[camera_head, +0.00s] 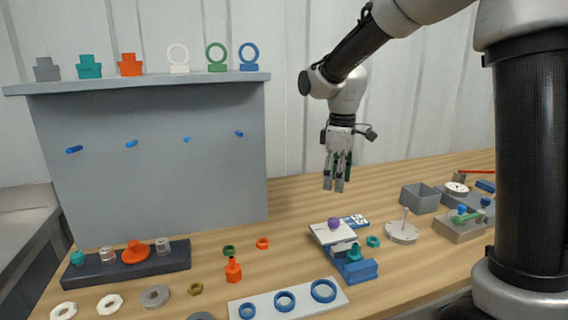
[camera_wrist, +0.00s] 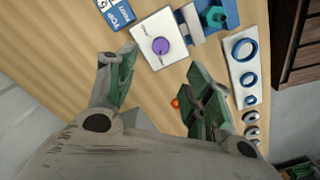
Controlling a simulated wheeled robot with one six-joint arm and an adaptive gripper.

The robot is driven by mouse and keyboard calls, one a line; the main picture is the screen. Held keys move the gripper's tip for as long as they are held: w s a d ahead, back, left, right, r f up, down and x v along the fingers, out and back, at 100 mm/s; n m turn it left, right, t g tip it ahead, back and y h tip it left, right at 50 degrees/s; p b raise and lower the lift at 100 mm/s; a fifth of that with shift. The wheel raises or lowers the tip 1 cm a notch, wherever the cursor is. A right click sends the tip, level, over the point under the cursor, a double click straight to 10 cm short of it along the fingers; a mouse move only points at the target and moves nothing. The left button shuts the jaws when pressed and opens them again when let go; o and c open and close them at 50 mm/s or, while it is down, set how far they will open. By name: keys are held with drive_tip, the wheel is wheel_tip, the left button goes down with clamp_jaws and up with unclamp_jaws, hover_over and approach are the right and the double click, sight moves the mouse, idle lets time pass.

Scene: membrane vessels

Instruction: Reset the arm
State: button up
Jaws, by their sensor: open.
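My gripper (camera_head: 337,178) hangs from my raised arm above the back of the wooden table, pointing down. It is open and empty, and it touches nothing. In the wrist view my gripper (camera_wrist: 165,85) shows its two green-padded fingers spread apart. Bare table top and part of an orange piece (camera_wrist: 175,103) show between and beside them. Past the fingertips in that view lies a white plate with a purple knob (camera_wrist: 160,46), which also shows in the head view (camera_head: 334,223).
A grey panel (camera_head: 150,160) with blue pegs and a shelf (camera_head: 140,82) of coloured parts stands left of my gripper. A blue fixture (camera_head: 358,270), a white plate with blue rings (camera_head: 262,311), a grey bin (camera_head: 420,198) and a round base with a pin (camera_head: 402,234) stand on the table.

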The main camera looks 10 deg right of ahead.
drive_tip(key=s+d+r+m+t, duration=0.2)
drive_tip(key=s+d+m, duration=0.3)
drive_tip(key=s, duration=0.7)
drive_tip(key=s+d+r+m+t, duration=0.2)
drive_tip(key=s+d+m, duration=0.4)
drive_tip(key=s+d, duration=0.4)
drive_tip(key=shift+s+r, duration=0.8)
drive_tip(key=shift+s, duration=0.25)
